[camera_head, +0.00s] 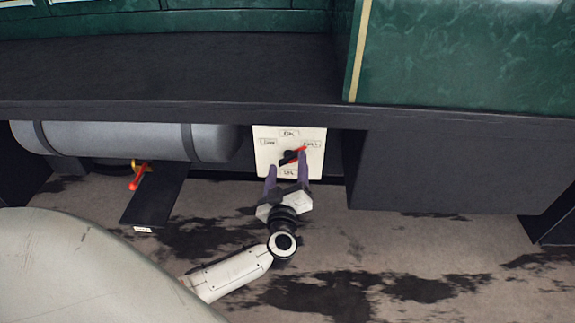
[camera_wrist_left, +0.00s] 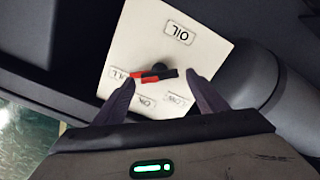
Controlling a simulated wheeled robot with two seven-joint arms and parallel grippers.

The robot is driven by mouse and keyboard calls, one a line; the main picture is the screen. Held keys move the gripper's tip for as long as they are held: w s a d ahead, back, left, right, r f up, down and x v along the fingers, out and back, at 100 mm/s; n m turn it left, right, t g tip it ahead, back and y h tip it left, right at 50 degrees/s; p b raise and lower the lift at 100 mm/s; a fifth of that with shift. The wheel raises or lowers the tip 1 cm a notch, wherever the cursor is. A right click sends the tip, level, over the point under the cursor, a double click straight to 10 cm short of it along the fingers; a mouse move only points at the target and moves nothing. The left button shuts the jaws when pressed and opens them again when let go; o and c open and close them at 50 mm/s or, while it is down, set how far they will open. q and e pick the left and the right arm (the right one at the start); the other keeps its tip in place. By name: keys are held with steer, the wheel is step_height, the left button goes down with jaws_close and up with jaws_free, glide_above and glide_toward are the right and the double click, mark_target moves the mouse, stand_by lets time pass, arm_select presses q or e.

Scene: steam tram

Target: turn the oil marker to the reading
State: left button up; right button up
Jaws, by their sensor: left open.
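The oil marker (camera_head: 300,150) is a small pointer with a red end and a black end on a dark hub. It sits on a white square dial plate (camera_head: 262,140) with small word labels near its edges. In the head view the red end points right and slightly up, towards the right-hand label. In the left wrist view the marker (camera_wrist_left: 142,78) points its red end left, towards the label that seems to read FULL. My left gripper (camera_head: 287,160) is open at the plate, its fingers on either side of the marker. My right gripper is not in view.
A dark ledge (camera_head: 190,75) overhangs the plate. A grey cylinder (camera_head: 110,141) lies left of it, with a red-handled lever (camera_head: 139,177) by a dark panel (camera_head: 155,196). A dark box (camera_head: 445,170) stands to the right. The stained floor (camera_head: 400,245) in front has free room.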

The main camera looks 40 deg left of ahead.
arm_select(q)
steer(key=shift+x, duration=0.85)
steer(key=c, duration=1.1)
steer(key=shift+o, duration=0.2)
